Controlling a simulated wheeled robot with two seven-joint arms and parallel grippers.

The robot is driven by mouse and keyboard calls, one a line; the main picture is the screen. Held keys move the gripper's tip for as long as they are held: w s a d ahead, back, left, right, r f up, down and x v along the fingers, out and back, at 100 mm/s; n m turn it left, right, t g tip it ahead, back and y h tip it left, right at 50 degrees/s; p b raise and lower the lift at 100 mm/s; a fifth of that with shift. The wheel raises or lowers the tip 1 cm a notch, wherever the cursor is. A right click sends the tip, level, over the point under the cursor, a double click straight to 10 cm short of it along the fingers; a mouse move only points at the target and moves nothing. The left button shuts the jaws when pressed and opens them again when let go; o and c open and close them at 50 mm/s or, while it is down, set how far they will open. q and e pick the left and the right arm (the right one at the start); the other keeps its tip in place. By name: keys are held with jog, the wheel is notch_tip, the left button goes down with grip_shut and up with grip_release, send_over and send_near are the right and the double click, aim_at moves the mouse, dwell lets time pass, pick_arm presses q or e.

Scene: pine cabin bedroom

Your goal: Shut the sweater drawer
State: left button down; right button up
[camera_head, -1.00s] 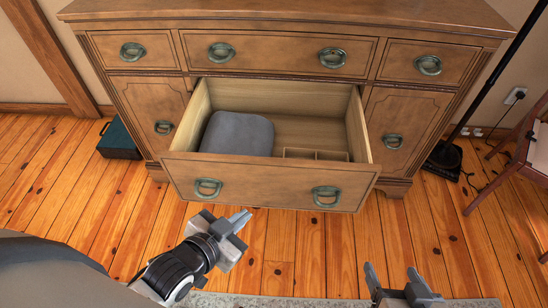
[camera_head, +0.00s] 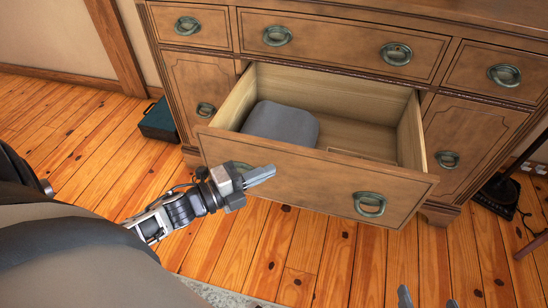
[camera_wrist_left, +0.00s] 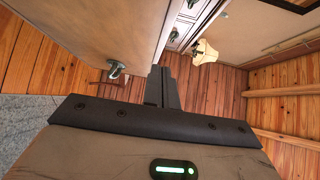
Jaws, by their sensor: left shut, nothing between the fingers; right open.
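The sweater drawer (camera_head: 310,182) stands pulled out from the middle of the wooden dresser (camera_head: 350,70). A folded grey sweater (camera_head: 282,123) lies in its left part. The drawer front has two green ring handles; the right one (camera_head: 370,204) is clear, and the left one is partly hidden behind my gripper. My left gripper (camera_head: 262,175) is shut and empty, in front of the drawer front's left half; I cannot tell whether it touches. The left wrist view shows its fingers (camera_wrist_left: 162,88) beside the drawer front (camera_wrist_left: 120,30) and a handle (camera_wrist_left: 116,69). My right gripper (camera_head: 428,298) is open at the bottom edge, mostly cut off.
A dark green case (camera_head: 158,120) stands on the floor left of the dresser. A black lamp base (camera_head: 497,195) stands at its right. The plank floor (camera_head: 320,250) before the drawer is clear, with a grey rug edge (camera_head: 225,296) at the bottom.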

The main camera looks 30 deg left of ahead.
aim_at(290, 151)
pick_arm(q)
jog(key=w, duration=0.4)
jog(key=shift+w+a, duration=0.25)
jog(key=shift+w, duration=0.35)
